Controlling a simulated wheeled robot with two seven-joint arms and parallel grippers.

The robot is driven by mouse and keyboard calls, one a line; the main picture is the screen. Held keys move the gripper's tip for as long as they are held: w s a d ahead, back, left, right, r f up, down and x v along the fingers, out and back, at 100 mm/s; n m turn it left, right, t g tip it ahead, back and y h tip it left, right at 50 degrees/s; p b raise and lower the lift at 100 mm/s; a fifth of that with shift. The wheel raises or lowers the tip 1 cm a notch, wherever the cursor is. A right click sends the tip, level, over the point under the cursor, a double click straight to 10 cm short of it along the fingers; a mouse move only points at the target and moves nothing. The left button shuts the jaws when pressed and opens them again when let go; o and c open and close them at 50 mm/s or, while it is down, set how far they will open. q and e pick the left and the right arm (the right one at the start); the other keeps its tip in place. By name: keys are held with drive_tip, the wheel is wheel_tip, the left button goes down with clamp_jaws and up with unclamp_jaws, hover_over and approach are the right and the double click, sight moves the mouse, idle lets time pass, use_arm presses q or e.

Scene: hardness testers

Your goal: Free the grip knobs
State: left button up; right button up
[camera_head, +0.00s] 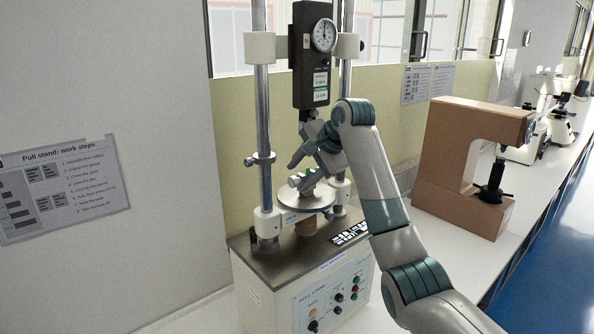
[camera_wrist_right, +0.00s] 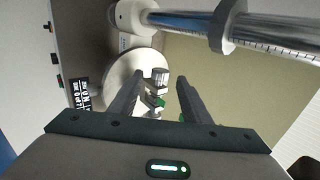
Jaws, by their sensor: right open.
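The pull stand (camera_head: 318,290) has a round pale plate (camera_head: 305,201) above its base; the plate also shows in the wrist view (camera_wrist_right: 122,68). A small grip with a silver ribbed knob (camera_wrist_right: 160,75) shows over the plate in the wrist view. In the head view a pale knob (camera_head: 294,181) shows at the plate, partly hidden by my gripper. My right gripper (camera_head: 300,165) is open just above the plate; in the wrist view the knob lies between its two fingers, with no clear contact. A small green part shows below the knob. My left gripper is out of view.
Two steel columns (camera_head: 264,130) with collars flank the plate. A force gauge (camera_head: 313,55) hangs above my right gripper. A brown C-shaped tester (camera_head: 465,160) and microscopes stand to the right on the white bench. A work-steps sheet (camera_head: 65,188) is on the left wall.

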sight(296, 180)
drive_tip(key=shift+p+x, duration=0.4)
drive_tip(key=shift+x, duration=1.05)
drive_tip(key=c, duration=1)
drive_tip(key=shift+c, duration=0.2)
drive_tip(key=shift+f, duration=0.1)
